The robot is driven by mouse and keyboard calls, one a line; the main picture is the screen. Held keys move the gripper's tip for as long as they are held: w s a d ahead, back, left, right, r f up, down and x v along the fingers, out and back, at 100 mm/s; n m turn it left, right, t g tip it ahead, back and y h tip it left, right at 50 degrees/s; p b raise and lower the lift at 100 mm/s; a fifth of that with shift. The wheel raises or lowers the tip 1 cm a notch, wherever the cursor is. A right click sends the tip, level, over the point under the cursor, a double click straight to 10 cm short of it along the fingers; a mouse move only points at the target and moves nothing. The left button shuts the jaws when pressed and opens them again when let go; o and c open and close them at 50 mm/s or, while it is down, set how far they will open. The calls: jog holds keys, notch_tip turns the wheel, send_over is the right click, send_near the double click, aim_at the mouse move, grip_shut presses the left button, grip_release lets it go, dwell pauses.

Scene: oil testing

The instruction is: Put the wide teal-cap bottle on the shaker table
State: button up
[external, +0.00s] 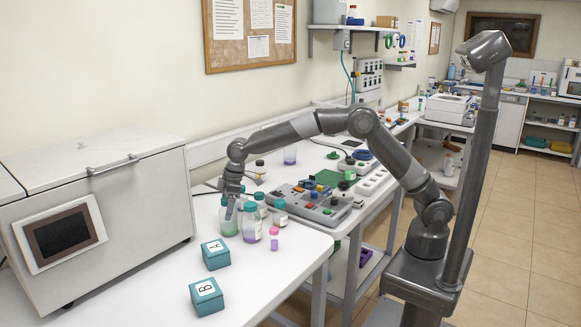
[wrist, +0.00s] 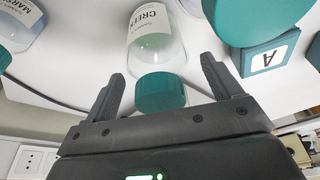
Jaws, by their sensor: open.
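Several clear bottles with teal caps stand together on the near white bench. One with green contents (external: 228,223) is at the left, and one with purple contents (external: 251,226) is beside it. My gripper (external: 233,213) is open, low at the left of this group. In the wrist view, a teal-capped bottle with a white label (wrist: 152,38) points its cap (wrist: 160,93) between the open fingers of my gripper (wrist: 163,72). No grip on it shows. A large teal cap (wrist: 243,20) is close at the upper right. I cannot tell which device is the shaker table.
Teal boxes marked A (external: 216,255) and B (external: 207,297) lie in front of the bottles. A small pink-bodied vial (external: 274,239) stands to their right. A large white box-like machine (external: 110,210) is at the left. A grey device with coloured knobs (external: 312,205) is beyond the bottles.

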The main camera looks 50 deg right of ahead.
jog(key=v, duration=1.1)
jog(key=shift+r, duration=0.25)
jog(key=s+d+r+m+t+h, duration=0.1)
jog(key=s+d+r+m, duration=0.4)
jog(key=d, duration=0.8)
jog(key=s+d+r+t, duration=0.1)
jog(key=s+d+r, duration=0.35)
jog(key=d, duration=0.75)
jog(key=s+d+f+m+t, duration=0.1)
jog(key=s+d+f+m, duration=0.2)
jog(key=s+d+f, duration=0.2)
jog(key=s+d+f+m+h, duration=0.1)
jog(key=s+d+f+m, duration=0.2)
jog(key=s+d, duration=0.8)
jog(key=s+f, duration=0.1)
jog(key=s, duration=0.6)
jog(key=shift+d+f+t+h, duration=0.15)
jog(key=shift+f+t+h, duration=0.15)
jog(key=shift+f+t, duration=0.1)
